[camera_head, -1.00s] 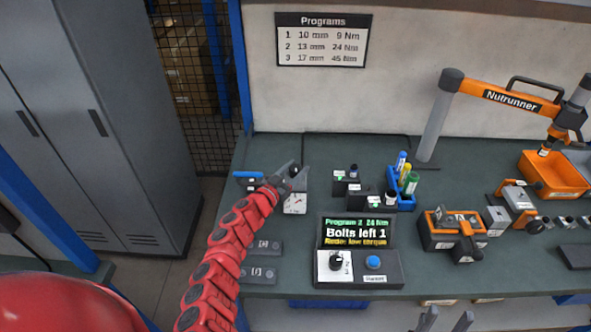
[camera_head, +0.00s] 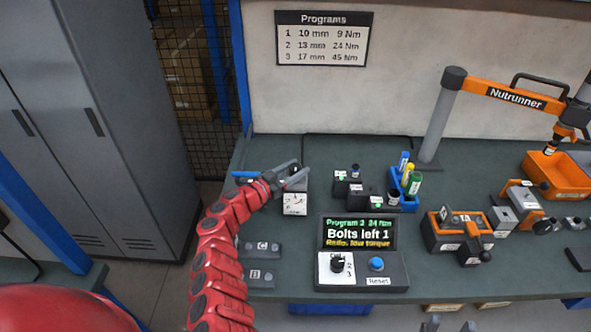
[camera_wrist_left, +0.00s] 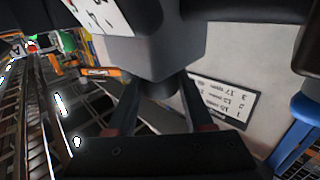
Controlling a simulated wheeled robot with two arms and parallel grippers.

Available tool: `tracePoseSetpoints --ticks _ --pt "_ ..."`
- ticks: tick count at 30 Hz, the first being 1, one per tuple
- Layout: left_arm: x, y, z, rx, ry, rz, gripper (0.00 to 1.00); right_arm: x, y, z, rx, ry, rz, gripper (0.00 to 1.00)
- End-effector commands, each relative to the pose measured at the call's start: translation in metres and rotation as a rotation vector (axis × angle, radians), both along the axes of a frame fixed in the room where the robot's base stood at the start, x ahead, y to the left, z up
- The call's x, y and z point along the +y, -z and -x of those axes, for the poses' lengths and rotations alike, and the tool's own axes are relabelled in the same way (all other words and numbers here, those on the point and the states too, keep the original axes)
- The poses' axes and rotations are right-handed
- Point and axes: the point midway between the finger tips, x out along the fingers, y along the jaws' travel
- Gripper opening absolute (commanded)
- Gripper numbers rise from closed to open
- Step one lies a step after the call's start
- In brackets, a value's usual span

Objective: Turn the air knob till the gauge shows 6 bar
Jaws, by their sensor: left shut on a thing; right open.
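The air unit is a grey box with a white gauge face (camera_head: 295,203) on its front, at the back left of the bench. The needle reading is too small to make out. My left gripper (camera_head: 291,177) is at the top of this box, shut on the air knob. In the left wrist view the dark round knob (camera_wrist_left: 158,88) sits between the two fingers, under the grey housing, and part of the gauge face (camera_wrist_left: 103,14) shows at the top. In the head view the gripper hides the knob. My right gripper (camera_head: 449,324) is open and empty at the bottom edge.
A blue-handled part (camera_head: 246,175) lies just left of the air unit. Small dark blocks (camera_head: 346,184) and a blue pen holder (camera_head: 410,200) stand to its right. The program console (camera_head: 361,268) is in front. A Nutrunner arm (camera_head: 515,97) stands at the back right.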

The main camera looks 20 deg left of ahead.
Motion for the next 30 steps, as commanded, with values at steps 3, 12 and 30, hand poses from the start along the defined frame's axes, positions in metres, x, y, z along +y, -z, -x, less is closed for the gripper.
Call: tracePoseSetpoints --ticks 3,12,30 --pt "0.0 0.001 0.0 0.001 0.0 -0.002 0.57 0.0 0.0 0.0 0.0 0.0 0.0 0.5" --pt "0.0 0.0 0.0 0.0 0.0 -0.001 0.82 0.0 0.0 0.0 0.0 0.0 0.0 0.5" --pt "0.017 0.001 0.03 0.0 0.0 -0.009 0.82 0.0 -0.009 0.0 0.0 0.0 0.0 0.5"
